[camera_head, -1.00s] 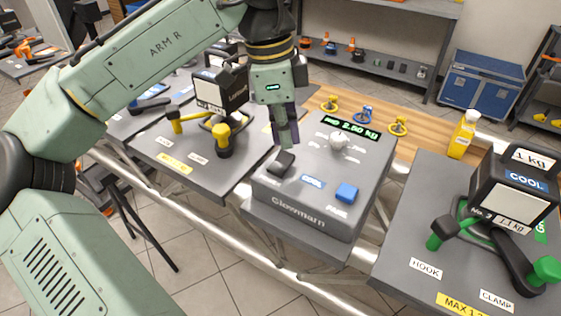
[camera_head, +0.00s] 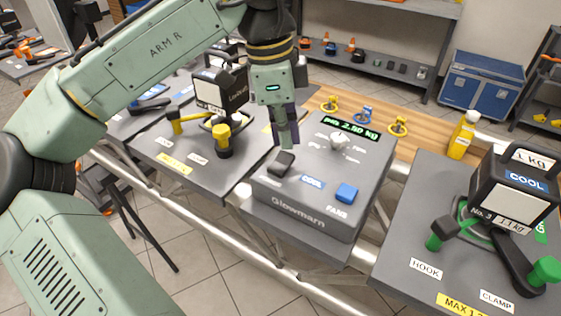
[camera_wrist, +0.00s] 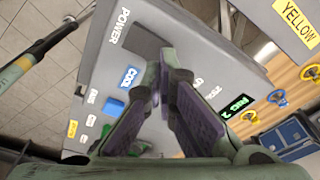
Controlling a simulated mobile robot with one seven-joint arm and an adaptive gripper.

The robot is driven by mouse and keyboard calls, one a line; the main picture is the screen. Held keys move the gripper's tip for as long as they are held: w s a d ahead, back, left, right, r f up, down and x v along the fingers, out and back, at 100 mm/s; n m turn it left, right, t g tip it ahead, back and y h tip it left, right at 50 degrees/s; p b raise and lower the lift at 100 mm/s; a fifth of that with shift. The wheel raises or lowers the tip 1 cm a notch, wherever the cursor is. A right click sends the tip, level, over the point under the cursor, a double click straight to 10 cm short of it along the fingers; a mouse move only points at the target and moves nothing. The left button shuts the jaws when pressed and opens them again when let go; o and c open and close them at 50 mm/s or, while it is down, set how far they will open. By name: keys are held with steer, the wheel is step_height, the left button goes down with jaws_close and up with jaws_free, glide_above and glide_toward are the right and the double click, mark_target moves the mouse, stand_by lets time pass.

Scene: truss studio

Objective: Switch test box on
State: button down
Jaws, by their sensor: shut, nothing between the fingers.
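The test box (camera_head: 330,178) is a grey box marked Glowmarm with a sloped top. A dark switch (camera_head: 281,163) sits at its front left; in the wrist view this switch (camera_wrist: 147,42) lies beside the word POWER. A blue switch (camera_head: 347,193) is at the front right. A pale knob (camera_head: 338,140) and a lit green display (camera_head: 353,128) are at the back. My gripper (camera_head: 288,145) is shut and empty, pointing down just behind the dark switch. In the wrist view its fingertips (camera_wrist: 168,55) are close to the switch; I cannot tell whether they touch.
A black block with a yellow-handled clamp (camera_head: 222,140) stands on the panel to the left. A yellow bottle (camera_head: 463,135) and several small rings (camera_head: 398,126) stand behind the box.

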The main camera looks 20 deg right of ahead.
mark_target(285, 155)
steer(key=shift+f+b, duration=0.5)
steer(key=shift+f, duration=0.65)
stand_by(0.4)
step_height(285, 155, up, 5)
steer(key=p, duration=0.5)
steer(key=shift+r+p, duration=0.3)
steer(key=shift+r, duration=0.75)
